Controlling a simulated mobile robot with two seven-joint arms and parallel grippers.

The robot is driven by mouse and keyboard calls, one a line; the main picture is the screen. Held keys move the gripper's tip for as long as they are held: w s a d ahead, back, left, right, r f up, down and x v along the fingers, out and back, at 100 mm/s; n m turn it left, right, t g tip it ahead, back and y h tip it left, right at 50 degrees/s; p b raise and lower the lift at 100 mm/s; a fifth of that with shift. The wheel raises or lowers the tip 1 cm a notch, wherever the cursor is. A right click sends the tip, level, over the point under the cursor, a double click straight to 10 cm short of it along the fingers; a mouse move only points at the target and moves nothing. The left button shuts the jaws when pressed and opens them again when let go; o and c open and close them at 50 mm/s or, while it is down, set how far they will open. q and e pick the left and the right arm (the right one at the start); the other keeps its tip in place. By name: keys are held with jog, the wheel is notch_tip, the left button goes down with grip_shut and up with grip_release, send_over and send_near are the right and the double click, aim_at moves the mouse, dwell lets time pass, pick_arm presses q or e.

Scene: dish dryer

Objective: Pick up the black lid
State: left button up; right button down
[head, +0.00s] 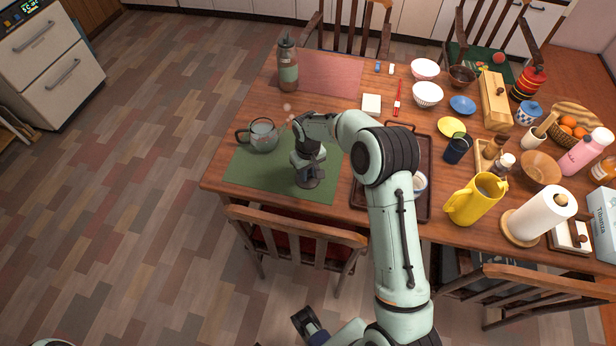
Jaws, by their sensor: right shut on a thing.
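My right gripper (308,176) points down over the green placemat (245,175) and is shut on a small dark round thing, which looks like the black lid (309,183). The fingers and wrist hide most of it, and I cannot tell whether it touches the mat. A clear glass pot (263,136) with a dark handle stands on the mat, to the left of the gripper and apart from it. What looks like my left gripper (305,322) is low in the picture, below the table's front edge; its jaws are unclear.
A grey-green bottle (288,66) stands behind the pot. A dark tray (424,208) lies right of the mat, partly behind my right arm. A yellow pitcher (476,199) and paper towel roll (541,214) stand further right. A chair (297,230) is at the front edge.

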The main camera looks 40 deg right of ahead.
jog(key=shift+s+f, duration=0.25)
jog(key=shift+f, duration=0.1)
